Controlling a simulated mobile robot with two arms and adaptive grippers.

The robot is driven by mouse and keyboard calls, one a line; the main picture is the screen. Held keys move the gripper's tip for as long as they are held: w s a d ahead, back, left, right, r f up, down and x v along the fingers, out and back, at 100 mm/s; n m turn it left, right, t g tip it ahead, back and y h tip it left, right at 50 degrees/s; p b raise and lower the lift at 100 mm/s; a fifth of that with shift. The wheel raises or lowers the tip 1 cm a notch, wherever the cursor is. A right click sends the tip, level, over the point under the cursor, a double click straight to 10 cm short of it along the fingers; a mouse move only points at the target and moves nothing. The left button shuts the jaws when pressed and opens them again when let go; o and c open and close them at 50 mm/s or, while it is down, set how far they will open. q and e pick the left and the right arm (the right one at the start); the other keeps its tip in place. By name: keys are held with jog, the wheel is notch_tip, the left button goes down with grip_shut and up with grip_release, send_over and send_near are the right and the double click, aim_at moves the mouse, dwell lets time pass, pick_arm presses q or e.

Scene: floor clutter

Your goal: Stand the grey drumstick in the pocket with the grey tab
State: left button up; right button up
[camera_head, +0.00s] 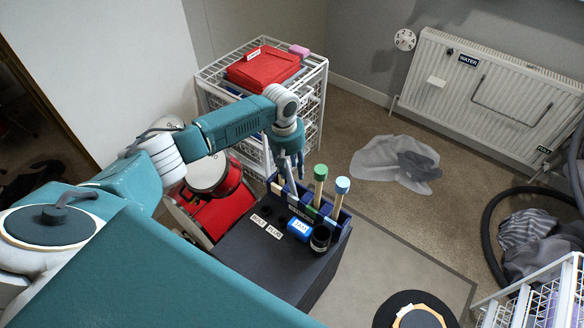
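A dark blue rack (341,232) with pockets stands at the back of a dark box-shaped stand. A green-headed drumstick (320,173) and a blue-headed drumstick (342,186) stand upright in its middle and right pockets. My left gripper (291,170) points down over the rack's left end. A pale wooden shaft (277,188) shows below it, at the left pocket. A narrow grey piece shows between or beside the fingers; I cannot tell whether it is the grey drumstick or a finger. The grey tab cannot be made out. My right gripper is not in view.
The dark stand (262,262) also carries a blue JAM box (299,228), a black cup (320,239) and BOLT and PLUG labels. A white wire drawer unit (318,80) stands behind. A red drum (208,178) is at left. Grey cloth lies on the floor.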

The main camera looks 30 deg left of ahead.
pick_arm(q)
jog(key=shift+s+a+r, duration=0.1)
jog(key=shift+s+r, duration=0.05)
jog(key=shift+r, duration=1.2)
jog(key=shift+s+a+r, duration=0.1)
jog(key=shift+r, duration=1.2)
jog(key=shift+s+a+r, duration=0.1)
jog(key=shift+s+r, duration=0.05)
jog(key=shift+r, duration=1.2)
jog(key=shift+f, duration=0.1)
